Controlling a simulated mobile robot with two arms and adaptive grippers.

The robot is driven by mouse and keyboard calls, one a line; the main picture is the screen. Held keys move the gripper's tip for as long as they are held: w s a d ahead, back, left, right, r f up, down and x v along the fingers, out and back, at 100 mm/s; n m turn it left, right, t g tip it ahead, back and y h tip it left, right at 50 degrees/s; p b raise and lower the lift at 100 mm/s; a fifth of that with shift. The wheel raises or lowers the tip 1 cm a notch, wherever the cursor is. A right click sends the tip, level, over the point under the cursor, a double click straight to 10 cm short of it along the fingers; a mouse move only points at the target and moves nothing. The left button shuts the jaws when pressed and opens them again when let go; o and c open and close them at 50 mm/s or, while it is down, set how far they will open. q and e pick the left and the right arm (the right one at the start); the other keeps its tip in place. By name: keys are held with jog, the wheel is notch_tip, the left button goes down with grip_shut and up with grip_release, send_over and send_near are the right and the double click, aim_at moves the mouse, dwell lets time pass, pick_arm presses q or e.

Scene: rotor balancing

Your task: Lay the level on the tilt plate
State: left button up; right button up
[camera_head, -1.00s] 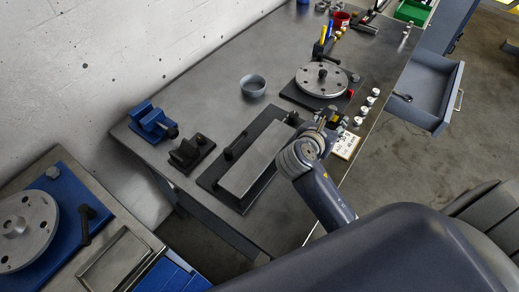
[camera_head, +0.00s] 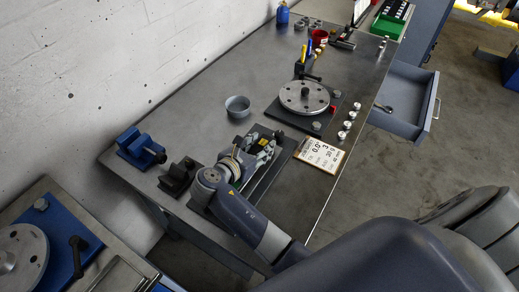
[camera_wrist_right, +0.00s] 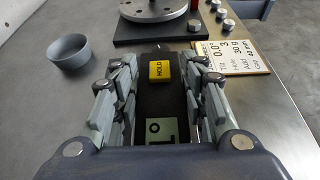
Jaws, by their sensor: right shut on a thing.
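My right gripper (camera_head: 262,144) is shut on the level (camera_wrist_right: 158,98), a dark block with a yellow HOLD label and a pale display partly in view. In the right wrist view the fingers (camera_wrist_right: 160,75) lie along both its sides. The gripper and level are over the tilt plate (camera_head: 264,180), a long plate on a dark base, and hide much of it. I cannot tell whether the level touches the plate. My left gripper is not in view.
A grey bowl (camera_head: 237,107) stands behind the gripper. A rotor disc (camera_head: 304,97) on a dark base, a readout card (camera_head: 320,153) and several small weights (camera_head: 346,126) are to the right. A blue vise (camera_head: 141,149) and a black block (camera_head: 180,176) are left. An open drawer (camera_head: 407,110) juts out beyond the bench.

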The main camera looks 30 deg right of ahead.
jog(key=shift+f, duration=0.95)
jog(key=shift+f, duration=0.2)
jog(key=o, duration=1.3)
jog(key=shift+o, duration=0.2)
